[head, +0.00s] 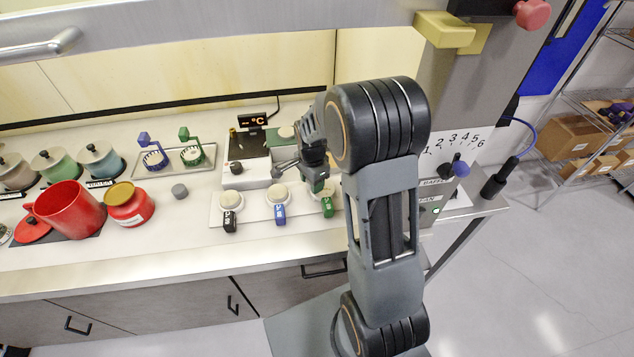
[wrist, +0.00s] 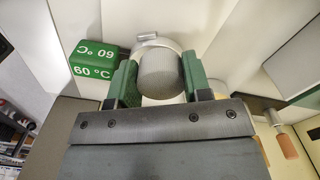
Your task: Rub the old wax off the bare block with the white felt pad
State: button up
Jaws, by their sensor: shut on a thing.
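My gripper (head: 317,180) is at the right end of a white plate (head: 254,210) on the bench, over the station with the green tag (head: 327,207). In the wrist view my gripper (wrist: 158,82) has its green fingers shut on a grey, fine-textured round piece (wrist: 160,72). A silvery rim with a small tab (wrist: 146,37) shows just beyond it. The green tag reading 60 °C (wrist: 92,70) is left of the fingers. Whether the held piece is the white felt pad, and whether it touches anything below, I cannot tell. Two pale round discs (head: 231,198) (head: 277,193) sit on the plate. I cannot tell which thing is the bare block.
A white unit (head: 254,171) with a °C display (head: 252,120) stands behind the plate. The bench front is clear.

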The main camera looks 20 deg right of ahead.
jog(key=shift+a+r+p, duration=0.1)
jog(key=shift+r+p, duration=1.85)
jog(key=shift+r, duration=1.1)
jog(key=shift+s, duration=0.1)
